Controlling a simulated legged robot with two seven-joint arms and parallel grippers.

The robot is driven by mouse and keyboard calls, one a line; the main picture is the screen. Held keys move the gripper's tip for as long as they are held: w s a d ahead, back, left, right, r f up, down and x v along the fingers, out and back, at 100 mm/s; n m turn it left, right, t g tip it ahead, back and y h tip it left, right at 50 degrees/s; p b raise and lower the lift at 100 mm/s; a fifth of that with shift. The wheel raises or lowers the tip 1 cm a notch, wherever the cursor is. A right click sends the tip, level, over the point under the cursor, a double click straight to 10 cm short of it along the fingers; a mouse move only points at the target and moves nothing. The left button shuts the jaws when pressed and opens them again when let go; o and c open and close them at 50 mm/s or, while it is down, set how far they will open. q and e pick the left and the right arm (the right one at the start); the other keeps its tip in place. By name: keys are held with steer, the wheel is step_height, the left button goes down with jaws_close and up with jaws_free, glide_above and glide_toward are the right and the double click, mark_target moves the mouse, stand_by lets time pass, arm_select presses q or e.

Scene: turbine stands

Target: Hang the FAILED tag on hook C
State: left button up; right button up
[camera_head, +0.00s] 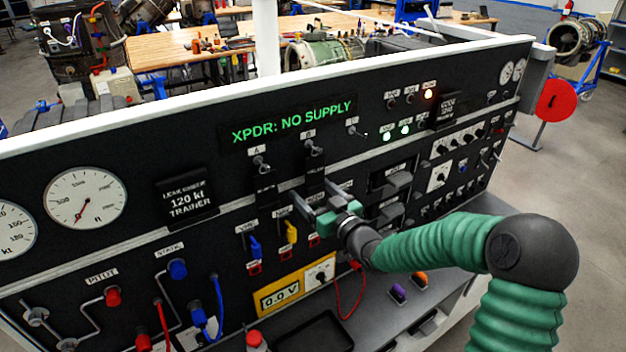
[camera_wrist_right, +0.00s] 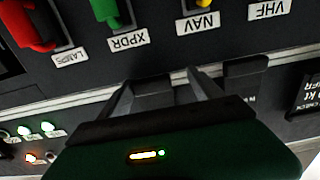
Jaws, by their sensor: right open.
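Hook C (camera_head: 357,131) is a small peg on the black panel, right of hook B (camera_head: 312,147) and hook A (camera_head: 260,163); it looks bare. Dark plates sit below hook A (camera_head: 265,184) and hook B (camera_head: 315,172); their text is too small to read. I cannot tell which thing is the FAILED tag. My right gripper (camera_head: 322,197) is open at the panel, below hook B and above the switch row. In the right wrist view its fingers (camera_wrist_right: 163,90) stand apart, with a dark plate (camera_wrist_right: 152,92) showing between them; I see no grip on it. My left gripper is out of view.
A green display (camera_head: 290,122) reads "XPDR: NO SUPPLY". Blue (camera_head: 255,246) and yellow (camera_head: 291,231) switch levers stand beside and below the gripper. A black tray (camera_head: 312,335) and a red cable (camera_head: 350,300) are at the lower shelf. Knobs and connectors project from the panel.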

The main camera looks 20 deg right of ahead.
steer(key=shift+w+d+f, duration=0.1)
steer(key=shift+d, duration=0.85)
steer(key=shift+a, duration=0.1)
steer(key=shift+a, duration=0.1)
steer(key=shift+c, duration=1)
jaws_close()
